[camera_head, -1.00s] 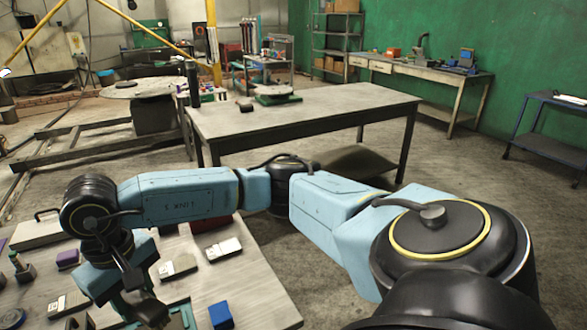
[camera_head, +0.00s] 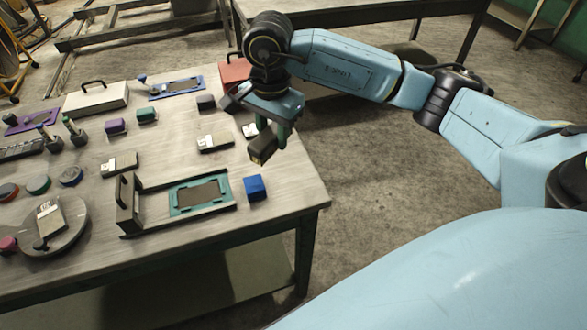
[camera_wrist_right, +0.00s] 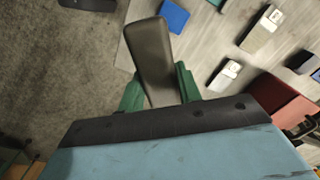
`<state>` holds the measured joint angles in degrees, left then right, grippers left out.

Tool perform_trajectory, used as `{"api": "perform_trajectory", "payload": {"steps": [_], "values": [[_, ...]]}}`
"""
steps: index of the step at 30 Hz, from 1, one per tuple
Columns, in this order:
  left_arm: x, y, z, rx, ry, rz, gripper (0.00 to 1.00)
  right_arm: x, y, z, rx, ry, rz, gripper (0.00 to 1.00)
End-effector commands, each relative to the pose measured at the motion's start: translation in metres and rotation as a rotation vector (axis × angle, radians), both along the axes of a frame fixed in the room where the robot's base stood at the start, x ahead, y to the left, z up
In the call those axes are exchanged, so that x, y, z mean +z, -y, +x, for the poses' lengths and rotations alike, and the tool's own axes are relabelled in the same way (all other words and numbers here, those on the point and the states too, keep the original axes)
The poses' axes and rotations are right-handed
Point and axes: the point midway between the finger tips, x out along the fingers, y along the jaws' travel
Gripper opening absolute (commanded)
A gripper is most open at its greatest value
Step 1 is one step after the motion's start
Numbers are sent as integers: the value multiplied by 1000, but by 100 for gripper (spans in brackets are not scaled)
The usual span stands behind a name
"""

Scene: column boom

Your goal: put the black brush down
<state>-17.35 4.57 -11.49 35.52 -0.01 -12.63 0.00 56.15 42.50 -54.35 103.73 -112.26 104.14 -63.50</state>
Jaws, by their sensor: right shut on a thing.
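My right gripper (camera_head: 273,135) is shut on the black brush (camera_head: 262,148), a dark block with a tan lower face in the head view. The brush is tilted and seems held above the worktable (camera_head: 285,205) near its right edge; the exact height cannot be told. In the right wrist view, the brush (camera_wrist_right: 150,45) sticks out from between the green fingers of the right gripper (camera_wrist_right: 158,90). My left gripper is not in view.
A blue cube (camera_head: 255,187) stands near the front right edge, beside a teal frame (camera_head: 173,204). Pale labelled blocks (camera_head: 215,141) and a black block (camera_head: 206,102) lie to the left. A red box (camera_head: 234,72) is behind. Bare tabletop shows between them.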

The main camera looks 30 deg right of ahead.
Motion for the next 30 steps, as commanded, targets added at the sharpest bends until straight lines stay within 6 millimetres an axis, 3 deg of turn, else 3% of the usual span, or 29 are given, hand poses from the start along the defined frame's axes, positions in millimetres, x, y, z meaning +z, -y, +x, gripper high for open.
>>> {"api": "perform_trajectory", "payload": {"steps": [12, 18, 26, 30], "values": [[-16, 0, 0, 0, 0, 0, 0, -27, 36, 16, -1104, -6, 33, 16], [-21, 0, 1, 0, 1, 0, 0, -38, 52, 20, -1549, -9, 41, 16], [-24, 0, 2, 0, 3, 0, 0, -47, 62, 21, -1814, -13, 44, 16], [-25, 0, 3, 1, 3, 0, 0, -71, 62, 21, -1834, -16, 42, 16]]}}
